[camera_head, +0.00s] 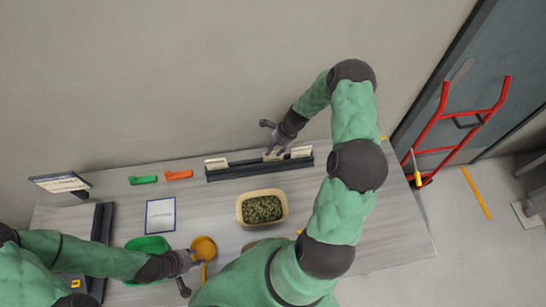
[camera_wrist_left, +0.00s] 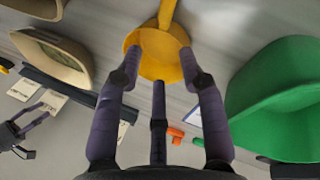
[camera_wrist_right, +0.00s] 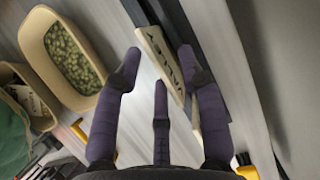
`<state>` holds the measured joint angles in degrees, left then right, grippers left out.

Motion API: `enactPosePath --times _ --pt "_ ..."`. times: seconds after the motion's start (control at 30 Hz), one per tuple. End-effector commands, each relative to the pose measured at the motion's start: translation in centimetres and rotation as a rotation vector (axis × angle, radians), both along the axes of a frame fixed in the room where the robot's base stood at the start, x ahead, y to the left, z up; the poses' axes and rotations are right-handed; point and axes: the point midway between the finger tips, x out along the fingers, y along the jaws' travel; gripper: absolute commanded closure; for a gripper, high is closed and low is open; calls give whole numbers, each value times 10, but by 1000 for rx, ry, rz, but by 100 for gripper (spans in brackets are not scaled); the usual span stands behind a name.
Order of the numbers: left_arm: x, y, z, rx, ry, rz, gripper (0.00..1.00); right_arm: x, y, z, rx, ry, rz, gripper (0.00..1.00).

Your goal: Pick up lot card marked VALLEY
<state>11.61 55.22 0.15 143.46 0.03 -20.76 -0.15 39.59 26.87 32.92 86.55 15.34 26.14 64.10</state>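The lot card marked VALLEY (camera_wrist_right: 156,47) stands in the dark rack (camera_head: 222,174) at the back of the table. In the right wrist view its lettering runs lengthwise, and the card lies between my spread fingertips. My right gripper (camera_head: 271,142) is open over the rack from behind; I cannot tell whether any finger touches the card. Other cards (camera_head: 216,163) (camera_head: 301,152) stand in the rack to either side. My left gripper (camera_head: 188,263) is open beside an orange scoop (camera_head: 204,246), whose bowl (camera_wrist_left: 161,50) shows beyond the fingers in the left wrist view.
A tan tub of green pellets (camera_head: 262,193) stands in front of the rack. A green scoop or bowl (camera_head: 148,244), a framed sheet (camera_head: 160,215), small green (camera_head: 143,180) and orange (camera_head: 179,175) pieces lie left. A red hand truck (camera_head: 440,130) stands beyond the table's right end.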

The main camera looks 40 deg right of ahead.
Motion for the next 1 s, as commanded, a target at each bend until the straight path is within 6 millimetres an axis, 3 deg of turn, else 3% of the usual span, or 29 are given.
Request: enactPosePath --times 0.4,0.73,0.87,1.0 --pt "0 0 5 0 -1 0 60 3 12 -46 1 1 2 60" --pt "0 0 5 0 -1 0 60 4 14 -51 -1 0 1 60" --pt "0 0 5 0 -1 0 60 4 13 -51 -1 0 1 97" --pt "0 0 5 0 -1 0 60 4 13 -51 -1 0 1 100"
